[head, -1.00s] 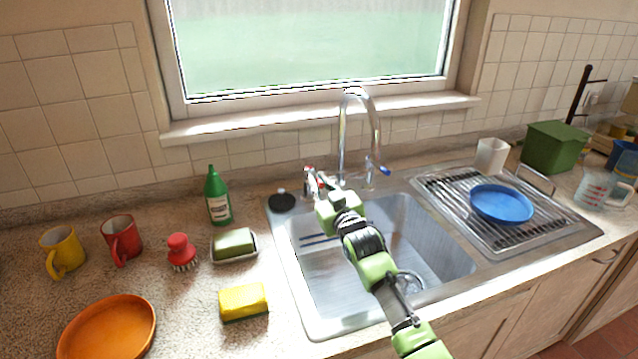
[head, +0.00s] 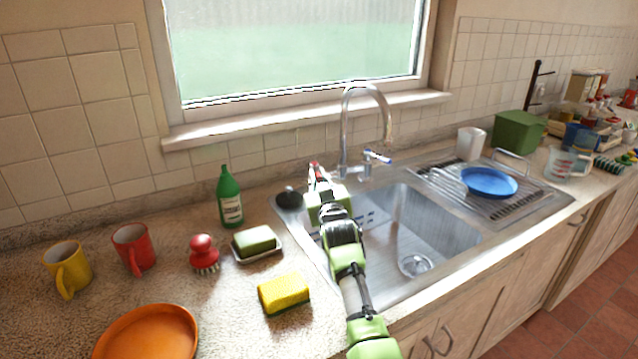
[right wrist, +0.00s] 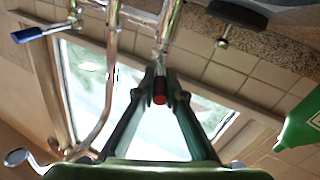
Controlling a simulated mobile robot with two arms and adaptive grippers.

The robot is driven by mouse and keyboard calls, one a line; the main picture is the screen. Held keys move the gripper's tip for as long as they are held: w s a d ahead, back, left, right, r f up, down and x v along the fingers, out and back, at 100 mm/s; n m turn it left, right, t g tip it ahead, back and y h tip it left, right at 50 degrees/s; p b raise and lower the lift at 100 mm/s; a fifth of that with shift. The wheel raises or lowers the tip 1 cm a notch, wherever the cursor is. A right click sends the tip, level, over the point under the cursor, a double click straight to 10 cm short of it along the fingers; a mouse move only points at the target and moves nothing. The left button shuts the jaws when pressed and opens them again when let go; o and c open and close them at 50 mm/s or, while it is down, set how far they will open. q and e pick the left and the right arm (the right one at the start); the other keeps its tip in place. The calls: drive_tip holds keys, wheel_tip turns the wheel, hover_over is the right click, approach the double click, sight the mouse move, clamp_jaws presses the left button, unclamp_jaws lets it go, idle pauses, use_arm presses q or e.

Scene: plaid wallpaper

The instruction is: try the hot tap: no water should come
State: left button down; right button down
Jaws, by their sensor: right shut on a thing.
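The chrome tap (head: 345,130) stands behind the sink (head: 440,235), its curved spout over the basin. I see no water stream under the spout. The hot lever with its red end (head: 314,167) is on the tap's left; the blue-ended cold lever (head: 378,157) is on its right. My right gripper (head: 318,180) is shut on the hot lever. In the right wrist view the red end (right wrist: 160,97) shows between the fingers, and the cold lever (right wrist: 30,33) is at upper left. My left gripper is not in view.
A black plug (head: 289,199) and a green bottle (head: 229,197) are left of my right gripper. A soap dish, yellow sponge (head: 284,293), red brush and mugs stand further left. A blue plate (head: 488,182) lies on the drainer at right.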

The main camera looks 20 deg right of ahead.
drive_tip(key=c, duration=2.4)
unclamp_jaws()
drive_tip(key=o, duration=0.3)
drive_tip(key=shift+s, duration=0.55)
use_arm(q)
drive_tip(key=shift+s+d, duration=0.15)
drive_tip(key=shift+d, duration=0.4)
use_arm(e)
drive_tip(key=s, duration=0.3)
drive_tip(key=s+a, duration=0.1)
drive_tip(key=s, duration=0.6)
drive_tip(key=shift+s+a, duration=0.15)
drive_tip(key=shift+s, duration=0.25)
